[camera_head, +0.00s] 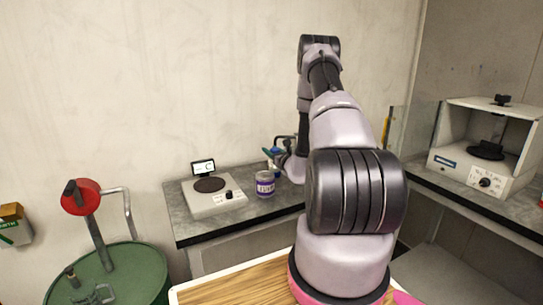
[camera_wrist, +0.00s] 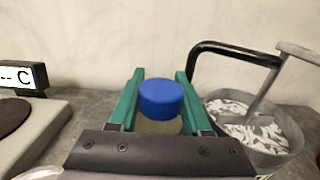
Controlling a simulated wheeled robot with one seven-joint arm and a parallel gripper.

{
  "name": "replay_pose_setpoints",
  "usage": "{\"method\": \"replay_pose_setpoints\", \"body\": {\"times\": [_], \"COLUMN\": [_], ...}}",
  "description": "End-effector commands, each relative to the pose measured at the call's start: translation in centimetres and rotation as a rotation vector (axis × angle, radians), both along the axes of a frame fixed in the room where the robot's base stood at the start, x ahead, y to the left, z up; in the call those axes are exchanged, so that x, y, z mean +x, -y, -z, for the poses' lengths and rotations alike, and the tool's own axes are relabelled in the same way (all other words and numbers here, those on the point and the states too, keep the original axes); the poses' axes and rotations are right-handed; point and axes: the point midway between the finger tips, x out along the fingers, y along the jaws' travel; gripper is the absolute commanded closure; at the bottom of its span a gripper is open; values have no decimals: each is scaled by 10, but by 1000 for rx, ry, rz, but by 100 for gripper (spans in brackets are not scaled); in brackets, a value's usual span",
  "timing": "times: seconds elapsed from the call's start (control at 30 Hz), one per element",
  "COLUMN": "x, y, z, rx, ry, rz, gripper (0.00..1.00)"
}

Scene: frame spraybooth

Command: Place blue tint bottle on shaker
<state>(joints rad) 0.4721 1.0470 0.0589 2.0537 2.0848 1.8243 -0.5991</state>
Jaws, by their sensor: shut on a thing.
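My gripper (camera_wrist: 159,92) is shut on the blue tint bottle (camera_wrist: 161,100), with one green finger on each side of it. The bottle's blue cap faces the wrist camera; most of its pale body is hidden by the gripper. In the head view my gripper (camera_head: 273,156) is small and partly hidden at the back bench. A white boxy machine with a dark round platform, a top knob and a front dial, which looks like the shaker (camera_head: 451,160), stands on the right bench, well away from the gripper.
A hotplate-like device (camera_head: 215,204) with a small display stands on the back bench (camera_head: 186,229). A purple-labelled jar (camera_head: 265,184) is beside it. A green drum (camera_head: 125,268) stands front left.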

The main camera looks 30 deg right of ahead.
Motion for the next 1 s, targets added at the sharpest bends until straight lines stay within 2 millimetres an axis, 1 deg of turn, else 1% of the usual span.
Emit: {"method": "replay_pose_setpoints", "body": {"times": [0.03, 0.1, 0.37, 0.47, 0.5, 0.53, 0.57, 0.9, 1.0], "x": [0, 0, 0, 0, 0, 0, 0, 0, -9], "y": [0, 0, 0, 0, 0, 0, 0, 0, 1], "z": [9, 16, 16, 20, 19, 19, 19, 16, 16], "rx": [1, 1, 0, 0, 0, 0, 0, -1, 0], "ry": [0, 0, 1, 1, 0, 0, 0, 1, 0], "rz": [0, -1, 0, 0, 0, -1, 0, 0, 2], "gripper": [100, 100, 100, 100, 37, 25, 22, 22, 22]}}
